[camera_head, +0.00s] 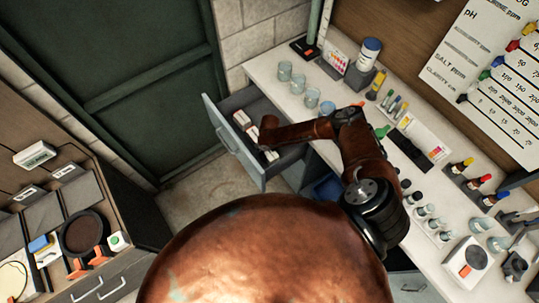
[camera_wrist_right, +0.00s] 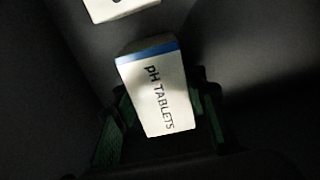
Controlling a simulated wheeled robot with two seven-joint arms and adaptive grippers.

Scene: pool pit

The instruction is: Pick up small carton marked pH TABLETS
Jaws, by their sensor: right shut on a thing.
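The small white carton marked pH TABLETS (camera_wrist_right: 158,92), with a blue band at one end, sits between the green-padded fingers of my right gripper (camera_wrist_right: 163,118) in the right wrist view. The gripper is shut on it. In the head view my right arm reaches left into an open grey drawer (camera_head: 233,148), and the right gripper (camera_head: 266,138) is low inside it. In that view I cannot tell the held carton from the others. My left gripper is not in view.
Another white carton (camera_wrist_right: 118,8) lies beyond the held one in the right wrist view. Small cartons (camera_head: 242,118) show in the drawer. The counter (camera_head: 262,68) above carries glass beakers (camera_head: 312,97), bottles and test gear. A second cabinet with trays stands at left.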

